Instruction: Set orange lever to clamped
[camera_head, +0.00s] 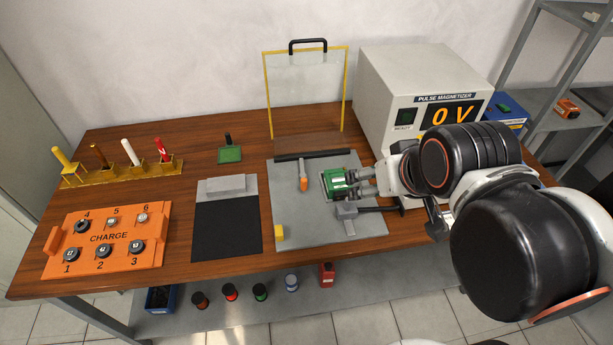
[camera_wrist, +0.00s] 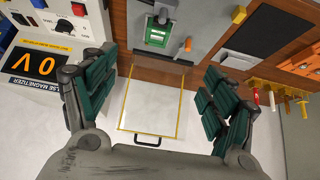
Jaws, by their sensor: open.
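The orange lever (camera_head: 303,182) stands on the grey plate (camera_head: 290,215), left of a green-topped fixture (camera_head: 335,183). In the wrist view the lever (camera_wrist: 188,45) is a small orange piece at the top, beside the green fixture (camera_wrist: 155,33). My gripper (camera_head: 362,181) is to the right of the lever, with the green fixture between them in the head view. In the wrist view its dark green finger pads (camera_wrist: 160,92) are spread wide, with nothing held between them. Whether the gripper touches the fixture cannot be told.
A clear yellow-framed shield (camera_head: 306,90) stands behind the plate. The pulse magnetizer (camera_head: 400,85) reads 0 V at the back right. A grey clamp block (camera_head: 346,210) sits in front of the fixture. A black mat (camera_head: 227,228) and orange charge tray (camera_head: 105,255) lie left.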

